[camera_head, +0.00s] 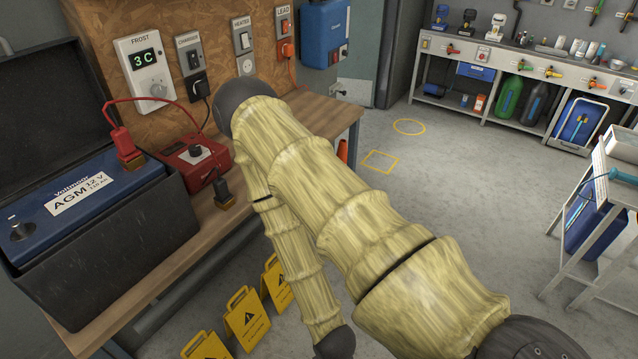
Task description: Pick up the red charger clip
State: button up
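The red charger clip (121,140) stands at the right end of the blue AGM 12 V battery (85,200), with a copper-coloured jaw at its lower end. It appears to be on a battery terminal, but I cannot see its grip clearly. A red cable runs from it towards the red charger (195,160) on the bench. A black clip (222,190) with a similar jaw lies near the charger, at the bench's front edge. My arm, in a yellowish ribbed cover, crosses the middle of the view. My gripper is out of view.
The battery sits in an open black box (120,250) on the wooden bench (200,240). Sockets and a frost display (144,65) are on the wall behind. Yellow warning signs (245,318) stand below the bench. A trolley (590,220) is at right; the floor beyond my arm is clear.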

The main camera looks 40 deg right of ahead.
aim_at(122, 141)
jog(key=u, duration=1.15)
jog(key=k, duration=0.65)
jog(key=z, duration=0.55)
